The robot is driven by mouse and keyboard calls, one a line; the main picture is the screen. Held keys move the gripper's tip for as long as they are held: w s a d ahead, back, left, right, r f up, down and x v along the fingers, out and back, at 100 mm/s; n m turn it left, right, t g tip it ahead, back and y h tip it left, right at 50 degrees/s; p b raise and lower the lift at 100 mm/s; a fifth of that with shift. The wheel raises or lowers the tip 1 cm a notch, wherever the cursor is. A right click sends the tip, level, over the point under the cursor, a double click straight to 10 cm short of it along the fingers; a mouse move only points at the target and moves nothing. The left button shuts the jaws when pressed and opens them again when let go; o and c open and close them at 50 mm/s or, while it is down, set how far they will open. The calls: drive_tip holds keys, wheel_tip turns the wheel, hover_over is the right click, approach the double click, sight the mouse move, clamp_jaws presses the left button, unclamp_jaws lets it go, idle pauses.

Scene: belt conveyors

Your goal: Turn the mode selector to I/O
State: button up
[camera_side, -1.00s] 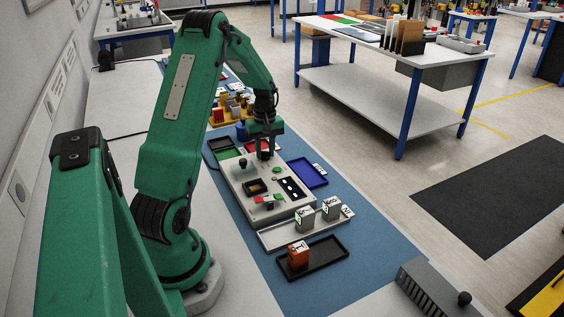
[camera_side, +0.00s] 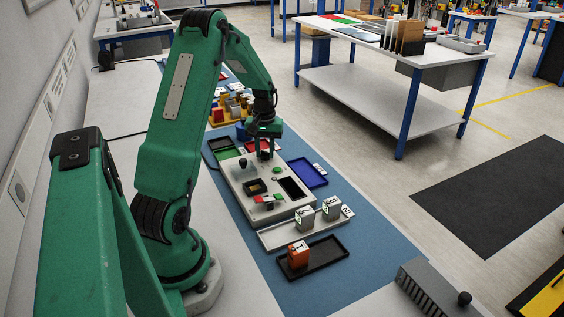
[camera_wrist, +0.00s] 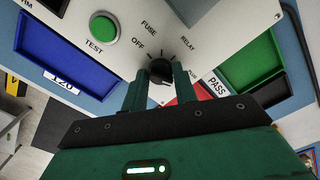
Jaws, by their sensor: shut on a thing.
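The mode selector, a dark round knob (camera_wrist: 160,68), sits on the light grey panel (camera_wrist: 118,62). In the wrist view, the marks OFF, FUSE and RELAY are around its far side; another label at the right is partly covered. I cannot read I/O or tell which mark the knob points at. My gripper (camera_wrist: 161,78) is shut on the knob, with one finger on each side. In the side view my gripper (camera_side: 264,154) reaches down to the far end of the panel (camera_side: 248,205), and hides the knob.
A green TEST button (camera_wrist: 104,28) is left of the knob. A blue tray (camera_wrist: 58,58) and a green tray (camera_wrist: 252,55) flank the panel. In the side view, a pale tray with blocks (camera_side: 287,234) and a black tray (camera_side: 328,260) stand in front.

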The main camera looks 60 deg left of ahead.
sight(266, 152)
drive_tip(key=shift+w+m, duration=0.25)
drive_tip(key=shift+m, duration=1.05)
drive_tip(key=shift+r, duration=0.1)
drive_tip(key=o, duration=1)
drive_tip(key=shift+s, duration=0.1)
drive_tip(key=shift+r, duration=0.1)
drive_tip(key=shift+r, duration=3.8)
